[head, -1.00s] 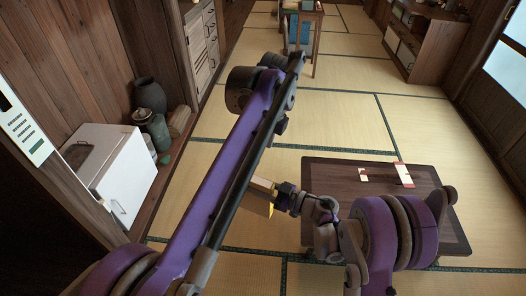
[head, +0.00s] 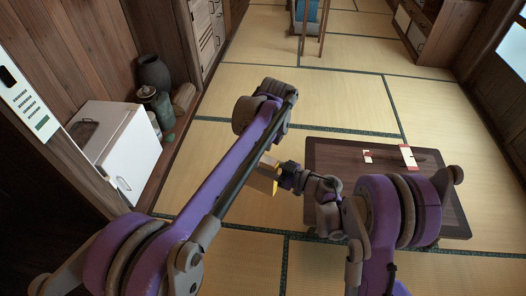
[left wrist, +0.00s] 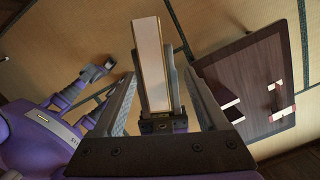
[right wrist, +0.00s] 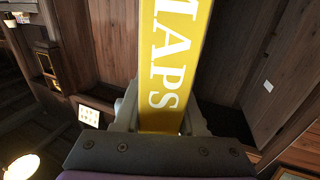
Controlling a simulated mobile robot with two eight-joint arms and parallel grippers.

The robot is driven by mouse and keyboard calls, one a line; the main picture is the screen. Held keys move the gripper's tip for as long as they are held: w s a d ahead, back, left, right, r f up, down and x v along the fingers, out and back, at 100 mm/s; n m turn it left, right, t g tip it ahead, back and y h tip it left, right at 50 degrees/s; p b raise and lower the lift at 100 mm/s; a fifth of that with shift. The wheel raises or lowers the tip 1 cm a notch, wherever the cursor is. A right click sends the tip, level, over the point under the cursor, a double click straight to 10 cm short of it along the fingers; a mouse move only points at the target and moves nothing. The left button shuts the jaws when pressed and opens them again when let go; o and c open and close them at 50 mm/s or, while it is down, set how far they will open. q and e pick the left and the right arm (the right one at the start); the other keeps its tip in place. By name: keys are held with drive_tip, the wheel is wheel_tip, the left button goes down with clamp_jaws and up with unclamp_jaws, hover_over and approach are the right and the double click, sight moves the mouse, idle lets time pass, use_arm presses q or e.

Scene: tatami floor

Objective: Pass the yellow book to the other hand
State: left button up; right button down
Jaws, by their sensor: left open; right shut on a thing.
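The yellow book (head: 263,178) is held up in the air at the middle of the head view, partly behind my left arm. My right gripper (head: 285,176) is shut on it. In the right wrist view the cover (right wrist: 172,55) fills the middle and reads "MAPS". In the left wrist view a pale narrow side of the book (left wrist: 150,60) with yellow edges shows. It lines up between the fingers of my open left gripper (left wrist: 160,78). I cannot tell how deep it sits there. In the head view the left fingers are hidden.
A low dark table (head: 330,165) with small red and white items stands on the tatami at the right. A white cabinet (head: 128,145) and several jars (head: 155,75) stand along the left wall. A wooden stand (head: 306,35) is at the far top. Open floor lies between.

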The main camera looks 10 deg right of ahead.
use_arm(q)
drive_tip(key=c, duration=1)
drive_tip(key=shift+w, duration=0.1)
clamp_jaws()
use_arm(e)
drive_tip(key=shift+s+a, duration=0.15)
drive_tip(key=shift+c, duration=2)
unclamp_jaws()
